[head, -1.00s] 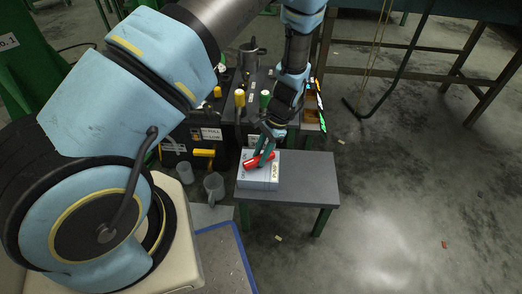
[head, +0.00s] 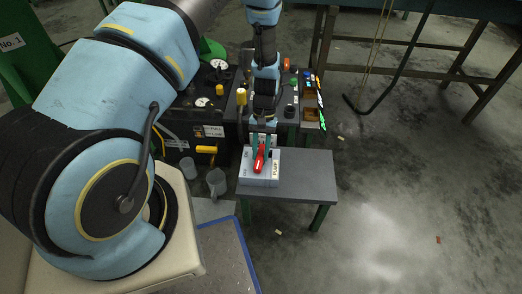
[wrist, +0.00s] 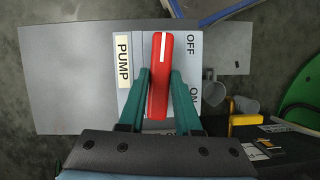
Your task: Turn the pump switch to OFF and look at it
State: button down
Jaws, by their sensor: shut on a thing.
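The pump switch is a red handle (head: 259,158) on a light grey box (head: 262,182) with a PUMP label (head: 276,170). In the wrist view the red handle (wrist: 159,60) stands nearly upright in the picture, its white stripe toward the top end. The OFF mark (wrist: 190,45) is at its upper right and the ON mark (wrist: 193,96) at its lower right; lettering at the bottom is partly hidden. My gripper (wrist: 160,82) has one green finger on each side of the handle and is shut on it; it also shows in the head view (head: 261,143).
The box stands on a small grey table (head: 310,178) with free room to its right. Left of it are a yellow handle (head: 206,149), grey mugs (head: 216,181) and a dark machine (head: 200,120).

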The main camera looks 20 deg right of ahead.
jog(key=shift+n+h, duration=0.3)
jog(key=shift+n, duration=0.2)
jog(key=c, duration=0.6)
grip_release()
jog(key=p+v, duration=0.1)
jog(key=v, duration=1)
jog(key=shift+w+f, duration=0.1)
